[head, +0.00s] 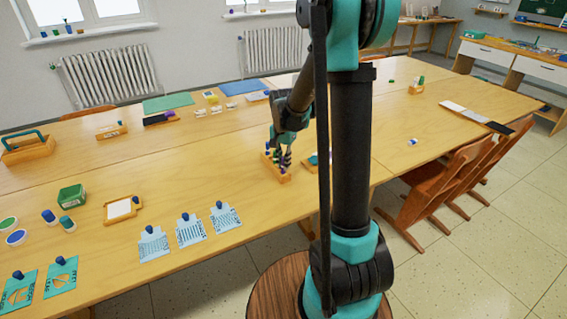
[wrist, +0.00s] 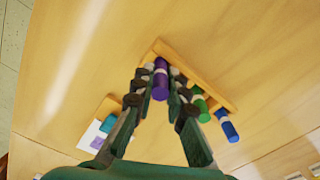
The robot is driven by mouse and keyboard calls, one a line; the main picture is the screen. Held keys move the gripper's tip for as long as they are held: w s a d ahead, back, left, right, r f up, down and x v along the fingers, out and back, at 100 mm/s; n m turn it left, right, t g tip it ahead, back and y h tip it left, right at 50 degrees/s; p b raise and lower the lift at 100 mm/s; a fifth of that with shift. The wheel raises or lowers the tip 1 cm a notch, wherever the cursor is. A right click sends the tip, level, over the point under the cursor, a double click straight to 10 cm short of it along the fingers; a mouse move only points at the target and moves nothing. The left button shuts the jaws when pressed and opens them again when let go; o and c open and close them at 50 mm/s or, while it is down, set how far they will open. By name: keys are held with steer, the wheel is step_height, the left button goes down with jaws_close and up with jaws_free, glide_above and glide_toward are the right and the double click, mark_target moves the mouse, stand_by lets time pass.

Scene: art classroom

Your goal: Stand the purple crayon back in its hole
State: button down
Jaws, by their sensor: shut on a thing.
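My gripper (wrist: 161,72) is shut on the purple crayon (wrist: 160,84), with one finger on each side of it. The wooden crayon block (wrist: 221,98) lies under and beside the fingertips, and the purple crayon is over its upper-left end. A green crayon (wrist: 201,110) and a blue crayon (wrist: 228,127) stand farther along the block. Whether the purple crayon's lower end is inside a hole is hidden. In the head view my gripper (head: 284,152) is low over the block (head: 271,170), and the crayons there are small and crowded together.
In the wrist view, a wooden tray (wrist: 108,104) with cyan and purple pieces is left of my gripper. In the head view, a green box (head: 72,196) and cards with blue pegs (head: 191,231) lie to the left. Chairs (head: 432,185) line the right side.

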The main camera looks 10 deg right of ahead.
steer(key=shift+f, duration=0.3)
stand_by(0.5)
steer(key=c, duration=1.5)
jaws_free()
steer(key=shift+o, duration=0.5)
steer(key=shift+o, duration=1)
steer(key=shift+r, duration=3)
